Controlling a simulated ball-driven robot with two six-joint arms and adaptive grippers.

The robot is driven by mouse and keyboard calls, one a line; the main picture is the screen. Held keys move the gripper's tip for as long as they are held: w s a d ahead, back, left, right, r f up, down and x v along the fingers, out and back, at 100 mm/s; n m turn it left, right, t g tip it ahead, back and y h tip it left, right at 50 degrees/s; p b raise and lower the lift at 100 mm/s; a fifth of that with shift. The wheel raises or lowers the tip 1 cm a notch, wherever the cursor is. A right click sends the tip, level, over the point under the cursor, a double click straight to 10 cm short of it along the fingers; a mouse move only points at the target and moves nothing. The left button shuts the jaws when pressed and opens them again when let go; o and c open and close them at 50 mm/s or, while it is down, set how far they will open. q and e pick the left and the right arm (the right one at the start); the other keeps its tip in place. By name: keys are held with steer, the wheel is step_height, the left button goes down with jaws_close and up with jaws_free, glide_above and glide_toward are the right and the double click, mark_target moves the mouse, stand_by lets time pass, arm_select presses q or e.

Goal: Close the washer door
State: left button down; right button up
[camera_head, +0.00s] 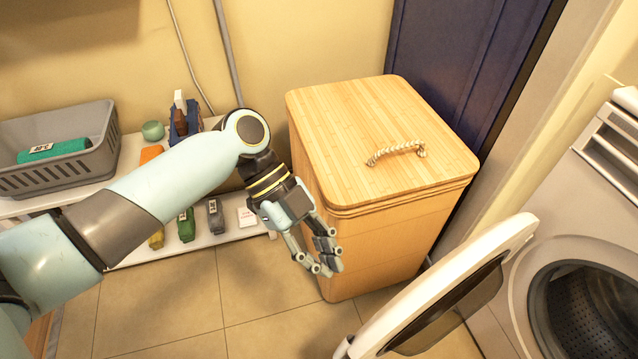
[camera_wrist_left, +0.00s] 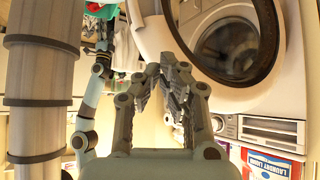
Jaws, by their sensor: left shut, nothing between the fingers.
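The washer (camera_head: 607,200) stands at the right in the head view, with its dark drum opening (camera_head: 588,310) uncovered. Its round door (camera_head: 440,290), white-rimmed with a dark glass, stands wide open toward the left. My left gripper (camera_head: 325,268) is shut and empty, left of the door and apart from it in the head view, in front of the wooden hamper. In the left wrist view the gripper's fingertips (camera_wrist_left: 172,72) meet in front of the door ring (camera_wrist_left: 268,45), and the washer front (camera_wrist_left: 225,35) shows behind.
A wooden hamper (camera_head: 375,135) with a rope handle stands behind the gripper. A low white shelf at the left holds a grey basket (camera_head: 60,150) and small items. Tiled floor (camera_head: 190,300) is clear in front. A laundry box (camera_wrist_left: 272,165) shows in the wrist view.

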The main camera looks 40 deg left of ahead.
mark_target(372, 319)
arm_select(q)
steer(key=x, duration=0.4)
steer(key=d+r+x, duration=0.1)
steer(key=x, duration=0.2)
steer(key=shift+d+b, duration=0.1)
steer(key=shift+b, duration=0.25)
steer(key=shift+s+d+f, duration=0.1)
steer(key=shift+d, duration=0.35)
